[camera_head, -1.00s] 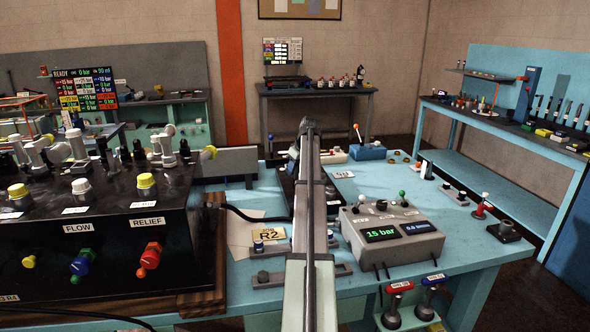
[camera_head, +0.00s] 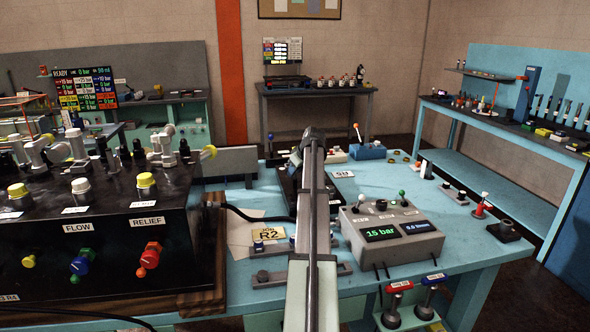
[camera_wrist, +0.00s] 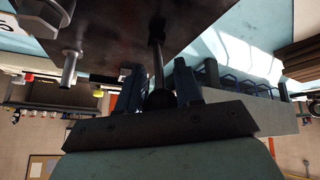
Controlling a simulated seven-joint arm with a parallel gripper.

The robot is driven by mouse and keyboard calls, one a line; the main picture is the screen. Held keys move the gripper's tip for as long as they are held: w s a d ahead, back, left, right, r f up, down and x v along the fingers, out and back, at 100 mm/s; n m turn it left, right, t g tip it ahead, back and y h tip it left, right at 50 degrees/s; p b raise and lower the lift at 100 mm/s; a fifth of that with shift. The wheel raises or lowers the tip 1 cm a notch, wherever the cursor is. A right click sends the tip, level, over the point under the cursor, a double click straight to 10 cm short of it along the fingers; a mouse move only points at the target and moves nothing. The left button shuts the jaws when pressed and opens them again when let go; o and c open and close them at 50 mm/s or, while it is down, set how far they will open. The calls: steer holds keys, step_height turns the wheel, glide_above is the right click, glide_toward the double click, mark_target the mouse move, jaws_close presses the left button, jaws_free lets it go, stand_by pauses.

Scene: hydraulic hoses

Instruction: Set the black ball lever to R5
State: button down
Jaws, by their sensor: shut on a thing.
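In the wrist view my gripper (camera_wrist: 160,92) has its two dark blue fingers on either side of the black ball (camera_wrist: 158,99) of a lever, and it is shut on that ball. The lever's thin dark rod (camera_wrist: 158,62) runs from the ball up the picture to a dark block (camera_wrist: 125,35). In the head view my arm runs up the middle of the picture and hides the gripper and the lever. A dark block (camera_head: 287,184) shows partly beside my arm. I cannot read an R5 mark in either view.
A black hose bench (camera_head: 95,235) with knobs stands at the left. A grey box reading 15 bar (camera_head: 395,238) sits to the right of my arm. Small fittings stand along the table's right side.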

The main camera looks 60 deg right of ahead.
steer(key=shift+s+a+f+t+h, duration=0.25)
steer(key=shift+s+a+t+h, duration=0.25)
steer(key=shift+t+h, duration=0.15)
steer(key=shift+t, duration=0.25)
steer(key=c, duration=0.9)
jaws_free()
steer(key=shift+o, duration=0.2)
steer(key=v, duration=1.3)
steer(key=shift+s+a+r, duration=0.2)
steer(key=shift+s+r, duration=0.05)
